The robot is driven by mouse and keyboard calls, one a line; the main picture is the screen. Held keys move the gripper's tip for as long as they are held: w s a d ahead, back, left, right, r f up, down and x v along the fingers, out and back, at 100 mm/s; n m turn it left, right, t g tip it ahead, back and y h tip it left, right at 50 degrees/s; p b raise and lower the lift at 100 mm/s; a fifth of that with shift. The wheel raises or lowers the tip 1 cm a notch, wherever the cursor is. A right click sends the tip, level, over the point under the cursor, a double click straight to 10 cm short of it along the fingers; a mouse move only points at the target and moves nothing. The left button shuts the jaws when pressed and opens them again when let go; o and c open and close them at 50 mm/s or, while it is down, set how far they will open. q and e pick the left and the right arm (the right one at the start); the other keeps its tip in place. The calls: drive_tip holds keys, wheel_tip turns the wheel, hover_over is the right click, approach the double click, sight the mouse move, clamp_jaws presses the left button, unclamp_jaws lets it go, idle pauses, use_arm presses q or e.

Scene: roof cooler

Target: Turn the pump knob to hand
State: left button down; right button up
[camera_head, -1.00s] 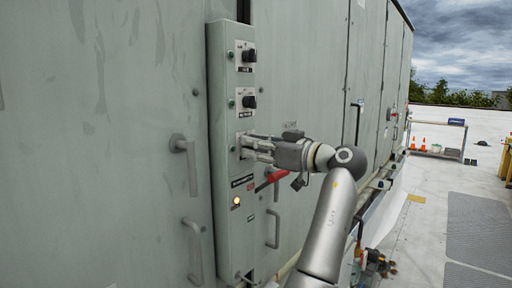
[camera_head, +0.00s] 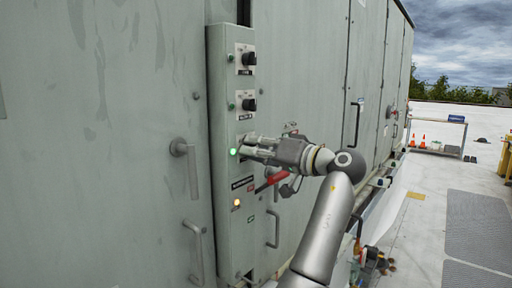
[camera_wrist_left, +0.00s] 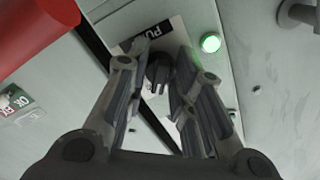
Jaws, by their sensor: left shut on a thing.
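The control box (camera_head: 232,225) is a tall, narrow grey-green panel on the unit's wall. The dark pump knob (camera_wrist_left: 159,72) shows in the left wrist view, on a white plate with a partly covered label reading "PU". In the head view, my left gripper (camera_head: 248,147) hides this knob, the lowest of the column. My left gripper (camera_wrist_left: 160,85) has its fingers on both sides of the knob and is shut on it. A green lamp (camera_head: 233,152) beside the knob is lit; it also glows in the left wrist view (camera_wrist_left: 210,43). My right gripper is not in view.
Two similar black knobs (camera_head: 248,58) and (camera_head: 249,104) sit above on the box. A red handle (camera_head: 270,180) lies just below my gripper. A yellow lamp (camera_head: 237,203) is lit lower down. Door handles (camera_head: 190,165) flank the box.

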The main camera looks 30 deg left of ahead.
use_arm(q)
drive_tip(key=shift+r+m, duration=0.2)
drive_tip(key=shift+m, duration=0.4)
drive_tip(key=c, duration=1.2)
unclamp_jaws()
drive_tip(key=shift+w+f, duration=0.1)
drive_tip(key=s+d, duration=0.1)
drive_tip(key=d, duration=1.1)
drive_tip(key=shift+f, duration=0.1)
